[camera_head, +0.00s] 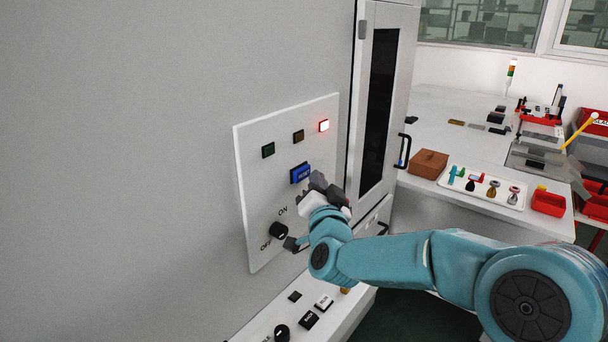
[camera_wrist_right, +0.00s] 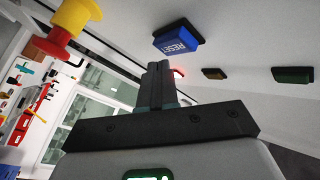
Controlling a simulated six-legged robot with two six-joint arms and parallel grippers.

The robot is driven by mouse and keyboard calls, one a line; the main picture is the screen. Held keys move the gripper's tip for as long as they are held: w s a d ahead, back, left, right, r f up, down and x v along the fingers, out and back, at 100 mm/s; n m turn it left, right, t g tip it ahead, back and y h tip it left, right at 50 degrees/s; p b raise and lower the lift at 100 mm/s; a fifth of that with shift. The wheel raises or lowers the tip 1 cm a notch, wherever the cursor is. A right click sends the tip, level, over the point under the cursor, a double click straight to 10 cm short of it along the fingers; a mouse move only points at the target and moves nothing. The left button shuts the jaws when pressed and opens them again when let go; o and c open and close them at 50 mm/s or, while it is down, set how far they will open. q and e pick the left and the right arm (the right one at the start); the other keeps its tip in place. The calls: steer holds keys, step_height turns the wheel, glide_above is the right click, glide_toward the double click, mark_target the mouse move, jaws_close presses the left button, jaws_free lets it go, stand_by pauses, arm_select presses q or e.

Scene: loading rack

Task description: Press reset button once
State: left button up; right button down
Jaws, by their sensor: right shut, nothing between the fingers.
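The blue reset button (camera_head: 299,173) sits on the white control panel (camera_head: 262,195), below the row of lamps. In the right wrist view the button (camera_wrist_right: 177,40) shows its RESET lettering and stands out from the panel, above and slightly right of the fingertips. My right gripper (camera_head: 318,184) is just right of and below the button in the head view. It also shows in the right wrist view (camera_wrist_right: 158,72), with its fingers shut and empty. A gap shows between the fingertips and the button there. My left gripper is out of view.
A red lamp (camera_head: 324,125) is lit; the amber lamp (camera_head: 298,136) and green lamp (camera_head: 268,150) look dark. A black ON/OFF knob (camera_head: 279,231) is lower on the panel. A yellow and red knob (camera_wrist_right: 75,20) shows in the wrist view. A cabinet door (camera_head: 385,100) stands to the right.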

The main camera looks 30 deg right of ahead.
steer(key=shift+w+a, duration=0.1)
stand_by(0.5)
steer(key=shift+w+a, duration=0.1)
steer(key=shift+w, duration=0.2)
steer(key=shift+w+a+b, duration=0.15)
steer(key=shift+w+b, duration=0.15)
steer(key=shift+w, duration=0.05)
stand_by(0.6)
stand_by(0.3)
steer(key=shift+s+d+b, duration=0.3)
steer(key=shift+s+b, duration=0.4)
steer(key=shift+s, duration=0.1)
